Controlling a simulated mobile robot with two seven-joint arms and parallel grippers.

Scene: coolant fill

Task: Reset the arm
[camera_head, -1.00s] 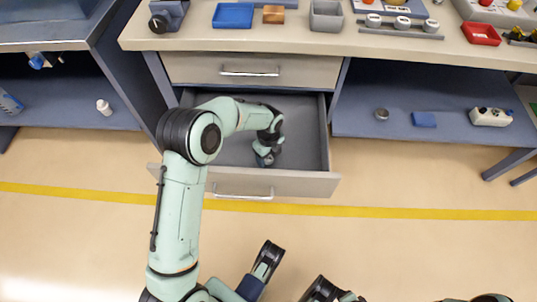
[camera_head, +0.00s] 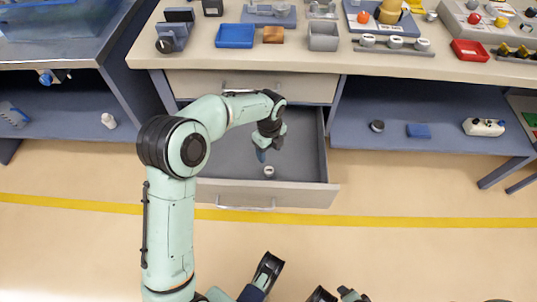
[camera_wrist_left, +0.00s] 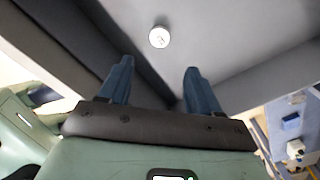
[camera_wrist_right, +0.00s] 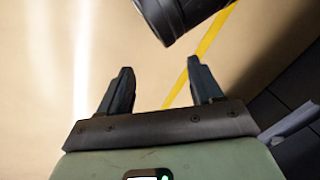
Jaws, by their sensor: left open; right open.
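My left gripper (camera_head: 262,156) hangs over the open drawer (camera_head: 318,190), fingers pointing down. It is open and empty, with its two blue fingers apart in the left wrist view (camera_wrist_left: 158,65). A small white round piece (camera_head: 269,171) lies on the drawer floor just in front of the gripper, apart from the fingers. In the left wrist view the white piece (camera_wrist_left: 159,37) shows beyond the fingertips, with a dark mark on its face. My right gripper (camera_wrist_right: 160,66) is open and empty above the bare floor in the right wrist view.
The workbench (camera_head: 200,60) above the drawer carries a blue tray (camera_head: 235,36), a grey bin (camera_head: 323,37) and a red tray (camera_head: 470,51). A closed drawer (camera_head: 305,88) sits above the open one. The floor with its yellow line (camera_head: 420,221) is clear.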

